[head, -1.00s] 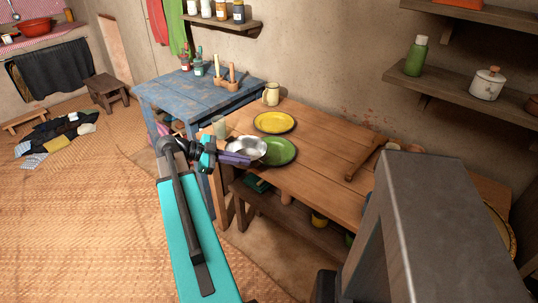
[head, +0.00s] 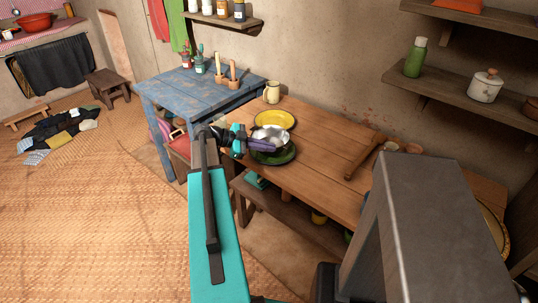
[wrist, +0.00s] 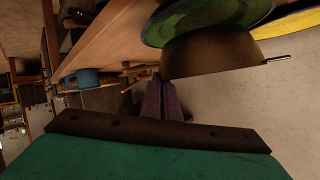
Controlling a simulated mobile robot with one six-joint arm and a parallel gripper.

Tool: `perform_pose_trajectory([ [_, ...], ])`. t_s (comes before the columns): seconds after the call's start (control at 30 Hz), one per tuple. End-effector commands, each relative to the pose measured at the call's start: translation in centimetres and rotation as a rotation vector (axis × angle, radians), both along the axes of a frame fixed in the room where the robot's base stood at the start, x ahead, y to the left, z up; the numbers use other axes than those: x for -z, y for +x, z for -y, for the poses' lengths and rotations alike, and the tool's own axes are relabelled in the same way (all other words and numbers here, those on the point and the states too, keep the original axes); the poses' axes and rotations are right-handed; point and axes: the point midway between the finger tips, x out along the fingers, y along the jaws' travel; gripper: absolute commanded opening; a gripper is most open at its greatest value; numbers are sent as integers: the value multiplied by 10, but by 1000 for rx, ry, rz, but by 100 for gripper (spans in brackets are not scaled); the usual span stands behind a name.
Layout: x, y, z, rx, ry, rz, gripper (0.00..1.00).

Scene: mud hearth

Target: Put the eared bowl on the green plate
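The eared bowl (head: 271,133) is shiny metal and sits over the green plate (head: 287,157) in the head view. My gripper (head: 264,146) has purple fingers closed on the bowl's near rim. In the wrist view the fingers (wrist: 165,98) meet the rim of the bowl (wrist: 212,57), and one ear sticks out at its right. The bowl's base faces the green plate (wrist: 205,14); I cannot tell whether they touch. The bowl and fingers hide part of the plate.
A yellow plate (head: 275,118) lies just behind on the wooden table (head: 325,158). A cream mug (head: 272,92) stands at the back. The table's middle is clear.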

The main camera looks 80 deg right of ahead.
Motion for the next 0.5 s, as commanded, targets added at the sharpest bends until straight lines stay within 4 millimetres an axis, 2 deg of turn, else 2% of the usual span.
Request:
perform_pose_trajectory([
  [0.17,0,-1,1,1,-1,-1,0],
  [0.33,0,-9,12,4,0,-1,0],
  [0.5,16,-8,11,0,2,-2,0],
])
